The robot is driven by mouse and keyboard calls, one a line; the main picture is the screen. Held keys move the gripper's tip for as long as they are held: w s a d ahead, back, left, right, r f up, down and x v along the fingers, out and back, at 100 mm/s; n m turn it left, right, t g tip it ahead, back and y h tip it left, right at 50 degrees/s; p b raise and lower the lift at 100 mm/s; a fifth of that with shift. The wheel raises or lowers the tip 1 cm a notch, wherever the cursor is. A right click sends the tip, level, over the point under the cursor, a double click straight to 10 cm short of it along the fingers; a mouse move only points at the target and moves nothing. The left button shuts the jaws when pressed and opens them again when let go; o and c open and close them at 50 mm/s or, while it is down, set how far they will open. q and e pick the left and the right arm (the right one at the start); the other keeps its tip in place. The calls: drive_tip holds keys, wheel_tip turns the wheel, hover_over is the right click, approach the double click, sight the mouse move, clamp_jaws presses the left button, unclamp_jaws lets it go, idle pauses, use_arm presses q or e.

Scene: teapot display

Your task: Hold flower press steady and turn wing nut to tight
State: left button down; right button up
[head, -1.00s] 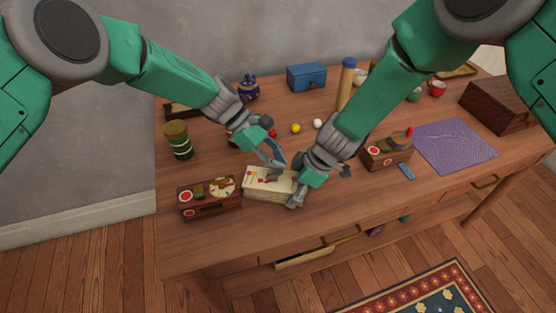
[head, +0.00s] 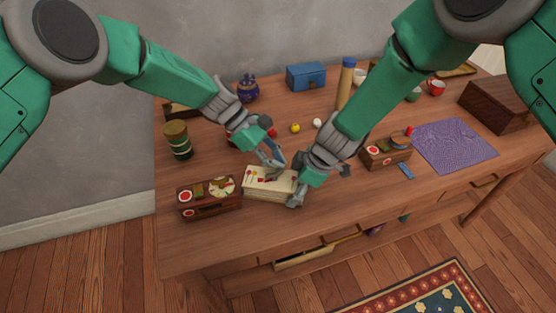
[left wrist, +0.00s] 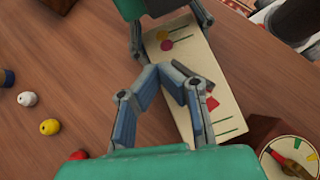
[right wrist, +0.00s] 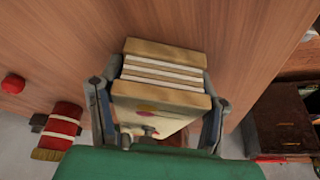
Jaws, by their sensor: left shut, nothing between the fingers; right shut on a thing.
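The flower press (head: 262,188) is a cream, layered block with coloured flower marks on top, lying near the front of the table. My right gripper (right wrist: 158,112) is shut on it, with one finger on each side; the stacked layers show between them. My left gripper (head: 278,160) is shut and empty above the top of the press. In the left wrist view its fingertips (left wrist: 172,72) meet in front of the marked cream top (left wrist: 178,60). A small dark piece on the top in the right wrist view may be a wing nut; I cannot tell.
A brown box with a coloured dial (head: 210,198) stands just left of the press. A similar brown box (head: 386,153) stands to the right, beside a purple cloth (head: 455,146). The front left table top is clear.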

use_arm(q)
drive_tip(key=shift+s, duration=0.15)
use_arm(e)
drive_tip(key=shift+w, duration=0.1)
use_arm(q)
drive_tip(key=shift+s+a, duration=0.4)
drive_tip(key=shift+s, duration=0.35)
drive_tip(key=v, duration=1.2)
drive_tip(key=shift+w, duration=0.35)
use_arm(e)
drive_tip(key=o, duration=1.5)
